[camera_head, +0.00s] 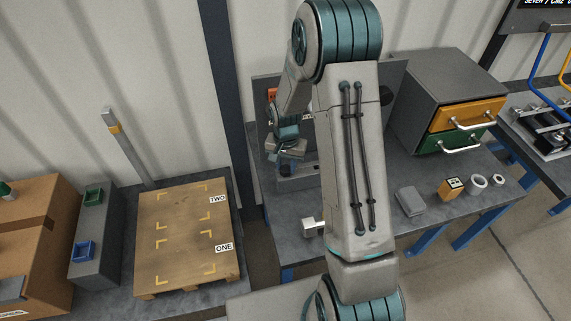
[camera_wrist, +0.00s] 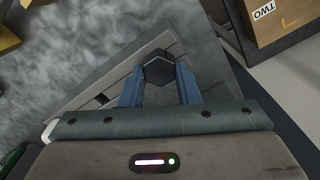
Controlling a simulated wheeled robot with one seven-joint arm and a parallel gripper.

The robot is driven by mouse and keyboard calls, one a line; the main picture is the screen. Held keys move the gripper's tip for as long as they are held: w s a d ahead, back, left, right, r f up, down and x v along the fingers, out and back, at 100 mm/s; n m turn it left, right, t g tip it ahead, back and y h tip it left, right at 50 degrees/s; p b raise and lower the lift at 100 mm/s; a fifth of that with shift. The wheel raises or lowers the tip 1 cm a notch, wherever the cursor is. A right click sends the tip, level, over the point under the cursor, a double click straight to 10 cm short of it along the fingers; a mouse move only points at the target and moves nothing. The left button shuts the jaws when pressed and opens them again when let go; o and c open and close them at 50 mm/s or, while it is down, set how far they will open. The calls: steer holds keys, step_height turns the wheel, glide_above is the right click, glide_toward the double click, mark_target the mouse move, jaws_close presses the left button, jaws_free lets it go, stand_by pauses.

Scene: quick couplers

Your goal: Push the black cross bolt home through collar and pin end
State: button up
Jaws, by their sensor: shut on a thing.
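In the wrist view, the two blue fingers of my gripper (camera_wrist: 160,84) are closed on a black hexagonal head, which looks like that of the black cross bolt (camera_wrist: 157,69). The head sits between the fingertips, over a grey plate-like surface (camera_wrist: 205,65). The bolt's shank is hidden, so I cannot tell how deep it sits. The collar and the pin end cannot be made out in either view.
The grey workbench (camera_head: 440,190) carries a drawer cabinet (camera_head: 440,75) with orange and green drawers. A pale fitting (camera_head: 311,226) lies near the front edge. A wooden pallet (camera_head: 185,235) is at left.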

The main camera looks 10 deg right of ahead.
steer(key=shift+r, duration=0.25)
steer(key=shift+r+p, duration=2.05)
steer(key=shift+r, duration=1.5)
steer(key=shift+r, duration=0.5)
steer(key=shift+r+p, duration=0.45)
steer(key=shift+r, duration=1.55)
